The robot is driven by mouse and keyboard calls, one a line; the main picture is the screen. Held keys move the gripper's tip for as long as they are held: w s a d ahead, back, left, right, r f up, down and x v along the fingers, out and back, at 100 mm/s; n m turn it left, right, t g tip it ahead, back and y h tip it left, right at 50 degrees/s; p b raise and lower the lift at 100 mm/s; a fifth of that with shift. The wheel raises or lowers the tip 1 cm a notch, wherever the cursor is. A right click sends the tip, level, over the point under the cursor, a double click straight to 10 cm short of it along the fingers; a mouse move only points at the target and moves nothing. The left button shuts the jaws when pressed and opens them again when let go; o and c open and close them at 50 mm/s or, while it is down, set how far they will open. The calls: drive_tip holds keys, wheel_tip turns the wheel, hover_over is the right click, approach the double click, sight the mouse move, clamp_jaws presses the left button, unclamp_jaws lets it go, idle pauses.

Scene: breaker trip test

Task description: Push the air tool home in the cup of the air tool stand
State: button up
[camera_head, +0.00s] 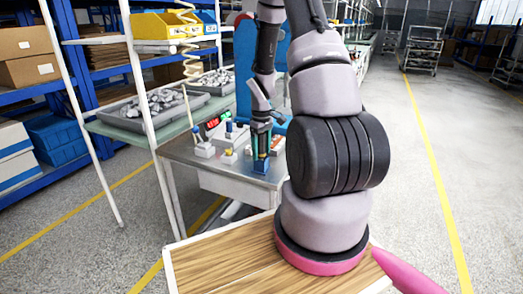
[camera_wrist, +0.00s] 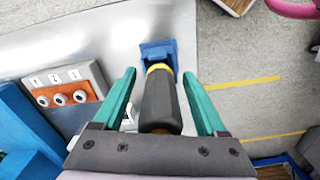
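The air tool (camera_wrist: 160,100) is a black cylinder with a yellow collar. In the wrist view it lies between the two green fingers of my gripper (camera_wrist: 160,74), with a gap on each side. My gripper is open around it. The collar end meets the blue air tool stand (camera_wrist: 158,47); how deep the tool sits in the cup cannot be told. In the head view my gripper (camera_head: 262,140) points down above the stand (camera_head: 261,168) at the table's near right corner. The tool is mostly hidden there by the fingers.
A grey box with an orange panel and several round knobs (camera_wrist: 62,98) lies left of my gripper in the wrist view. Small fixtures (camera_head: 205,150) stand on the metal table (camera_head: 180,146) left of the stand. Trays of metal parts (camera_head: 155,108) are behind. Floor to the right is clear.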

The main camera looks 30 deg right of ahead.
wheel_tip(320, 180, up, 11)
drive_tip(key=shift+f, duration=0.1)
idle(0.5)
idle(0.3)
drive_tip(key=shift+a+r, duration=0.1)
drive_tip(key=shift+r, duration=0.2)
drive_tip(key=s+a+r+m+t, duration=0.2)
drive_tip(key=s+a+r, duration=0.2)
drive_tip(key=r, duration=0.5)
drive_tip(key=s+a+r+m+t, duration=0.2)
drive_tip(key=s+a+r, duration=0.1)
drive_tip(key=r, duration=0.5)
drive_tip(key=s+a+r+m+t+y, duration=0.2)
drive_tip(key=s+a+r, duration=0.4)
drive_tip(key=s+r, duration=0.3)
drive_tip(key=s+m+t, duration=0.1)
drive_tip(key=s+m, duration=0.1)
drive_tip(key=s, duration=0.1)
drive_tip(key=shift+s+a+r+m, duration=0.15)
drive_tip(key=shift+s+m, duration=0.15)
drive_tip(key=shift+m, duration=0.1)
